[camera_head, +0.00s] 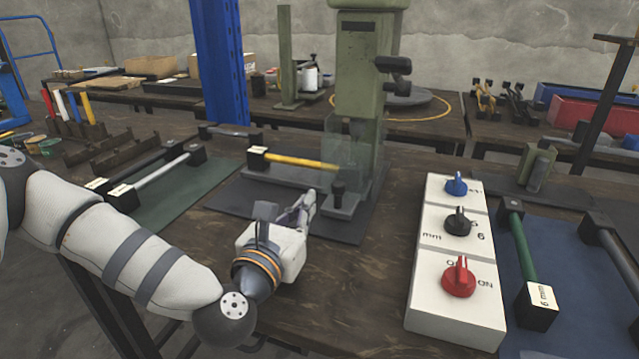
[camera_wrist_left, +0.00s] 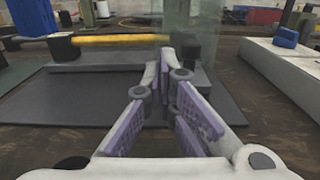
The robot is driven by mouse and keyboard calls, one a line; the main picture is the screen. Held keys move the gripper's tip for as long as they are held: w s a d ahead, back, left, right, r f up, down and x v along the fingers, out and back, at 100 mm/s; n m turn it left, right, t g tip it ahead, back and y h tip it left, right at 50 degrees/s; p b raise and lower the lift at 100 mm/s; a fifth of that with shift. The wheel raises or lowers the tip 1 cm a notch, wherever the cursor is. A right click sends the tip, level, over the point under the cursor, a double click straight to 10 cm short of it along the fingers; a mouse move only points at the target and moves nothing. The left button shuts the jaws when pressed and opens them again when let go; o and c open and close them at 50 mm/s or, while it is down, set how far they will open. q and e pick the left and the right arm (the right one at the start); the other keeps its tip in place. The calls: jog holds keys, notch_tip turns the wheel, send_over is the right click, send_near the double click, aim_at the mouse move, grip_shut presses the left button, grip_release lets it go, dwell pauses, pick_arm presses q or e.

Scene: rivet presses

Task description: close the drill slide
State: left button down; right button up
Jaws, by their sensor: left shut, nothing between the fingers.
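The green press (camera_head: 362,75) stands on the table behind my left gripper. A see-through panel (camera_head: 345,150) hangs at the front of its column and also shows in the left wrist view (camera_wrist_left: 193,28). A yellow bar with a black end block (camera_head: 300,160) lies across the front of the press above its grey base (camera_head: 292,188). The bar crosses the left wrist view (camera_wrist_left: 110,40) just beyond the fingertips. My left gripper (camera_head: 308,203) is shut and empty, pointing toward the base and panel. Contact cannot be told. My right gripper is out of view. Nothing visible is labelled drill slide.
A white control box (camera_head: 425,290) with blue, black and red knobs stands right of the press. Bars with black blocks lie on a green mat (camera_head: 185,205) at left and a blue mat (camera_head: 575,265) at right. Bare table lies between gripper and control box.

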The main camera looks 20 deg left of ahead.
aim_at(324, 177)
pick_arm(q)
jog(key=w, duration=0.7)
jog(key=shift+w+d, duration=0.1)
jog(key=shift+w, duration=0.05)
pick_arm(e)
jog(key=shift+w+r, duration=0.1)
pick_arm(q)
jog(key=w+b, duration=0.1)
jog(key=w, duration=0.1)
jog(key=w+b, duration=0.1)
jog(key=shift+w+f, duration=0.35)
jog(key=shift+r, duration=0.55)
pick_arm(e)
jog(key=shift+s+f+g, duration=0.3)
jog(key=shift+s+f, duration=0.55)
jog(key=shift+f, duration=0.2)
pick_arm(q)
jog(key=shift+w, duration=0.1)
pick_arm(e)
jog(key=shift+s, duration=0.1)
